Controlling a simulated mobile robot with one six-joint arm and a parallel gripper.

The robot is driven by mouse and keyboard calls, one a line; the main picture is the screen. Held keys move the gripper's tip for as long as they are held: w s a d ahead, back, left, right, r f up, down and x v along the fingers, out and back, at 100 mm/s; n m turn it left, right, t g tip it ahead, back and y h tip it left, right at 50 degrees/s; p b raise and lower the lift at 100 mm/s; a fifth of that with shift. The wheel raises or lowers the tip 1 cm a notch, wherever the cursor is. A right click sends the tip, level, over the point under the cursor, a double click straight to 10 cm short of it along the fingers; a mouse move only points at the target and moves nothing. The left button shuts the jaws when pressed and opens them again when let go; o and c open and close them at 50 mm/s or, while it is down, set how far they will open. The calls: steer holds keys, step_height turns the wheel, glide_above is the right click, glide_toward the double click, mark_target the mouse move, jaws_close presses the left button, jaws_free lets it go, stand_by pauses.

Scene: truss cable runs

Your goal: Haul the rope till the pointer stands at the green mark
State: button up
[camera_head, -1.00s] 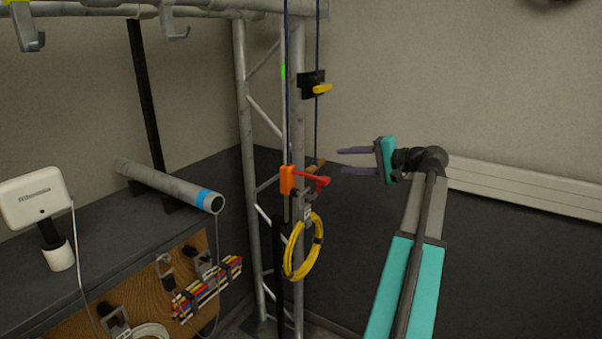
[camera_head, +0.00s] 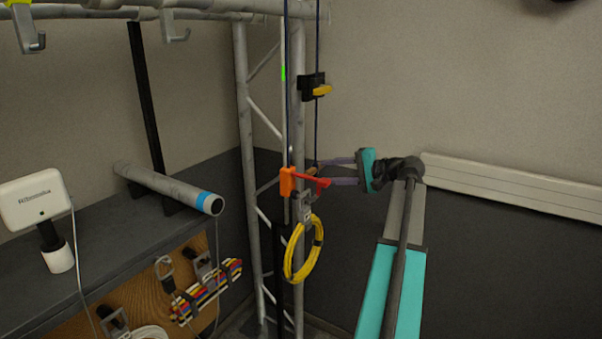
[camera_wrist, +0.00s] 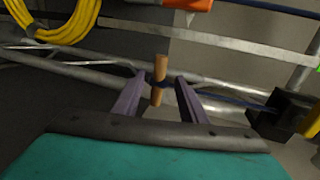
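A dark blue rope (camera_head: 316,132) hangs down the right side of the truss post and ends at a wooden toggle (camera_wrist: 159,72). The toggle also shows in the head view (camera_head: 312,169). My gripper (camera_head: 329,172) is at the toggle; in the wrist view (camera_wrist: 160,80) its purple fingers are apart, one on each side, with small gaps to the wood. The rope passes a black clamp (camera_head: 309,82) with a yellow lever (camera_head: 321,90).
A yellow cable coil (camera_head: 301,248) hangs below the orange block. The truss post (camera_head: 246,120) stands close behind the rope. A shelf with a grey tube (camera_head: 165,183) and a white device (camera_head: 35,198) is at the left.

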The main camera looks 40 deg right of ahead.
steer(key=p+x, duration=0.3)
steer(key=x, duration=0.9)
jaws_close()
steer(key=shift+f, duration=0.1)
